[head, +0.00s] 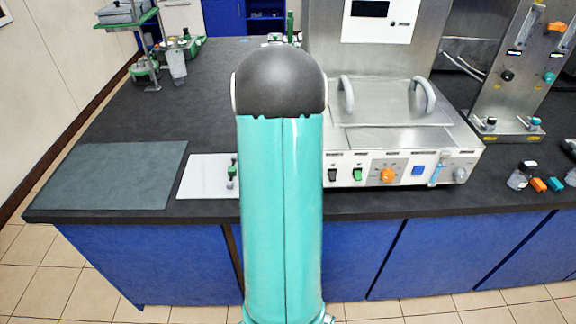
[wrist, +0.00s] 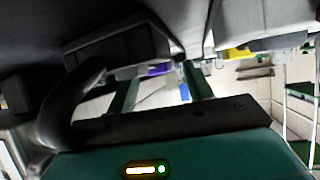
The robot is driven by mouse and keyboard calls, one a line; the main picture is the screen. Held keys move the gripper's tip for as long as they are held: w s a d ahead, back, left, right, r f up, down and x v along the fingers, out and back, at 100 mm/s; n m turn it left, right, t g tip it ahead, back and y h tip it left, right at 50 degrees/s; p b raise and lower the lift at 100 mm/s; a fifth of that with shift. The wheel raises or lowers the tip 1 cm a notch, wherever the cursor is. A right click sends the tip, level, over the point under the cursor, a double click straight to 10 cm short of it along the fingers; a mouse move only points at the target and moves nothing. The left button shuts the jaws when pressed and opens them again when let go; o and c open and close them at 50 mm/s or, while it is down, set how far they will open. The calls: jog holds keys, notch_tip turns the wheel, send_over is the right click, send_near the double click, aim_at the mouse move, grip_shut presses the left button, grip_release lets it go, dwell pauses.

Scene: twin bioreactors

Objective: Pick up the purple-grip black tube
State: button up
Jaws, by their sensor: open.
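In the wrist view, a small purple patch (wrist: 158,70) shows at top centre, below a dark grey block. It may be the purple grip; the black tube itself cannot be made out. My gripper (wrist: 160,76) shows as two dark green fingers standing apart on a dark crossbar, with the purple patch seen between their tips. The gap is open and nothing is visibly held. Whether the fingers touch the purple part cannot be told. In the head view, my teal arm fills the centre and hides what is behind it; neither the gripper nor a purple-grip tube shows there.
A steel bench unit with knobs (head: 400,172) stands right of my arm. A white board (head: 205,178) and a bare grey mat (head: 115,175) lie left. A green stand (head: 147,70) is back left. In the wrist view, a yellow part (wrist: 237,53) is right of the purple patch.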

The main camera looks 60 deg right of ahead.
jog(key=shift+w+d+f, duration=0.1)
jog(key=shift+d+f, duration=0.1)
jog(key=c, duration=1.1)
jog(key=shift+o, duration=0.2)
jog(key=shift+r, duration=0.1)
